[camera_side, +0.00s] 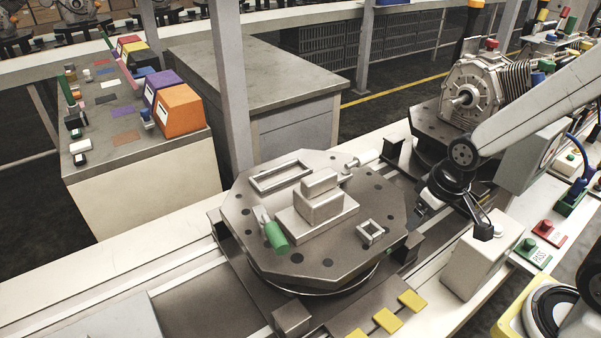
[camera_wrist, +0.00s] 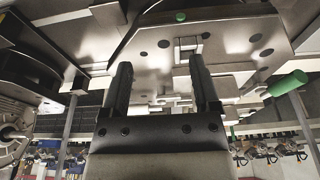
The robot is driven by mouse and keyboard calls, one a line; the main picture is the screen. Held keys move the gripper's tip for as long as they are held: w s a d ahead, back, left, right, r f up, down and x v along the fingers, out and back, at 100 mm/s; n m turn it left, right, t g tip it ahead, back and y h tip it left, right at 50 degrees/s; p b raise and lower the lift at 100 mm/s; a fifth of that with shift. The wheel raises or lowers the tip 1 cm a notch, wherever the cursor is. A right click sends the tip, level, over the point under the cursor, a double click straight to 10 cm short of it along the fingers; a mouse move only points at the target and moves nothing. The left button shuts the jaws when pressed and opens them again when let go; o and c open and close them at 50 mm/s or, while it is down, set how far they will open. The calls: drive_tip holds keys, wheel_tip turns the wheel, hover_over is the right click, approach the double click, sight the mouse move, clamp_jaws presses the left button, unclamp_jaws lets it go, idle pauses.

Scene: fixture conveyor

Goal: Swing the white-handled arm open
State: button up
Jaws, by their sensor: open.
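The white-handled arm (camera_side: 363,159) sits at the back right edge of the octagonal fixture plate (camera_side: 340,262), its white grip pointing outward to the right. I cannot make it out in the wrist view. My gripper (camera_wrist: 160,64) is open and empty in the wrist view, its two dark fingers apart. A small square frame (camera_wrist: 187,46) on the plate shows between and beyond the fingertips. In the side view my dark wrist is right of the plate, apart from the white grip; the fingers are hard to make out there.
A green-handled arm (camera_side: 275,234) lies at the plate's front left. A stepped grey block (camera_side: 319,205) stands mid-plate. A finned motor housing (camera_side: 474,92) stands behind right. A white box (camera_side: 481,265) and a red button (camera_side: 545,226) are at the right.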

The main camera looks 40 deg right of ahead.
drive_tip(key=shift+w, duration=0.1)
idle(0.3)
wheel_tip(320, 180, up, 4)
drive_tip(key=m, duration=1.8)
hover_over(369, 153)
drive_tip(key=s, duration=0.2)
drive_tip(key=shift+w+f, duration=0.1)
drive_tip(key=shift+w, duration=0.1)
drive_tip(key=shift+f, duration=0.1)
drive_tip(key=shift+x, duration=3.75)
drive_tip(key=shift+s, duration=0.1)
clamp_jaws()
